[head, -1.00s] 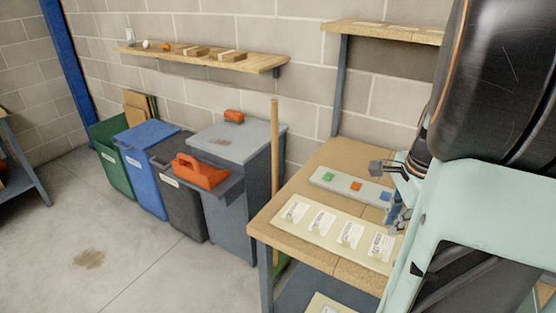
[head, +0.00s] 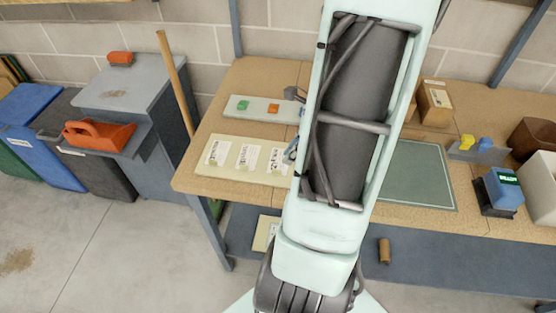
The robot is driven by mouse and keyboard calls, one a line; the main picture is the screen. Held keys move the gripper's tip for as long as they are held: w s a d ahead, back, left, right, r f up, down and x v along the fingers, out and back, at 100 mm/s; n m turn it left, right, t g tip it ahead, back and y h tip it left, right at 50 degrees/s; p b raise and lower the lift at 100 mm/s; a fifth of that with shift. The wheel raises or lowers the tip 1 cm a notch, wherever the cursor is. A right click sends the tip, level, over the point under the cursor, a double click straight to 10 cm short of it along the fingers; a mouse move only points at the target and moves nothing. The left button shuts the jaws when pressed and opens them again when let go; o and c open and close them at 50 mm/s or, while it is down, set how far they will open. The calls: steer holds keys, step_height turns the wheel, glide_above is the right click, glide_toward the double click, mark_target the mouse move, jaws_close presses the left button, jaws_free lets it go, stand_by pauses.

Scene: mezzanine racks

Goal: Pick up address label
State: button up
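White address labels lie in a row on a cream sheet (head: 205,170) at the left end of the wooden workbench. I see a left label (head: 217,152), a middle label (head: 248,158) and a right label (head: 277,162); their print is too small to read. My arm hides the right part of the sheet. My gripper (head: 291,122) is partly hidden behind my arm. Its two fingers show apart, one near the grey strip and one near the right label. It looks open, and I see nothing between the fingers.
A grey strip (head: 252,115) with coloured buttons lies behind the sheet. Right of my arm are a green mat (head: 415,175), a cardboard box (head: 434,103) and a blue device (head: 503,188). A wooden pole (head: 176,85) and bins stand left. The left floor is clear.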

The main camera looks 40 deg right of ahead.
mark_target(276, 173)
steer(key=shift+x, duration=3.4)
steer(key=shift+s+a, duration=0.1)
steer(key=shift+a, duration=0.05)
steer(key=shift+c, duration=0.3)
jaws_close()
steer(key=shift+r, duration=0.15)
